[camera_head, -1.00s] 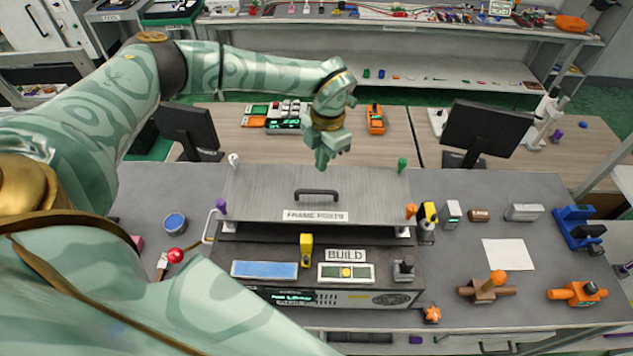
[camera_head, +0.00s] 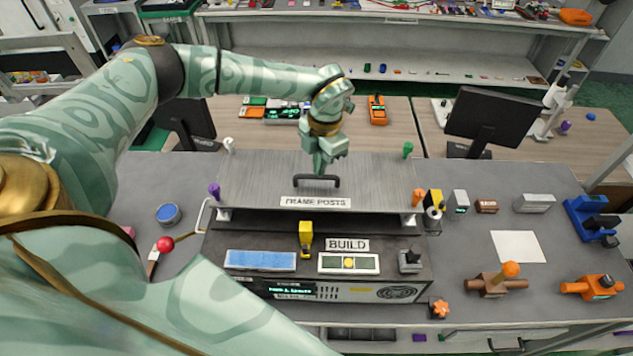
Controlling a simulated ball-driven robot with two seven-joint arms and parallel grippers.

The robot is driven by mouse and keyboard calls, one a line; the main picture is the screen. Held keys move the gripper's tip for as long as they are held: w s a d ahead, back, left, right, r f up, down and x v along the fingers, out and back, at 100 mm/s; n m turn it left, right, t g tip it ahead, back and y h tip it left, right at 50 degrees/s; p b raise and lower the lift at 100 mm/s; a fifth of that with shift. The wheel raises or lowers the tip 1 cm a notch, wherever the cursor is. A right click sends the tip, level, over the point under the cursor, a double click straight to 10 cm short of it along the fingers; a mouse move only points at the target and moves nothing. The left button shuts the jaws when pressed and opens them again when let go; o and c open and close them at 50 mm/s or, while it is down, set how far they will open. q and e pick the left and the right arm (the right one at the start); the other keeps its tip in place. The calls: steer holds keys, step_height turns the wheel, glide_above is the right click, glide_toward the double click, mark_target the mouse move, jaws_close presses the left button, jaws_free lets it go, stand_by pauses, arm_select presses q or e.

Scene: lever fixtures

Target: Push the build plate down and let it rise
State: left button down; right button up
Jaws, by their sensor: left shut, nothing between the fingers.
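The build plate (camera_head: 250,182) is a wide grey plate with a dark handle (camera_head: 317,179) and a "FRAME POSTS" label near its front edge. It sits above the machine's base, with a dark gap showing under its front edge. My left gripper (camera_head: 320,170) is shut and empty. It points down just behind the handle, its tips close to the plate; I cannot tell if they touch it. My right gripper is not in view.
Coloured knobs stand at the plate's corners. The front panel carries a "BUILD" label (camera_head: 347,244), a yellow switch (camera_head: 306,238) and a blue pad (camera_head: 260,260).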

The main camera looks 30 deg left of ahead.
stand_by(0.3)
arm_select(q)
steer(key=shift+f, duration=0.2)
step_height(320, 180, down, 2)
steer(key=shift+s+f+b, duration=0.1)
steer(key=shift+f+b, duration=0.1)
steer(key=shift+b, duration=0.55)
steer(key=shift+r, duration=0.2)
steer(key=w, duration=0.1)
steer(key=w+d+r, duration=0.1)
steer(key=shift+w, duration=0.65)
steer(key=shift+s, duration=0.1)
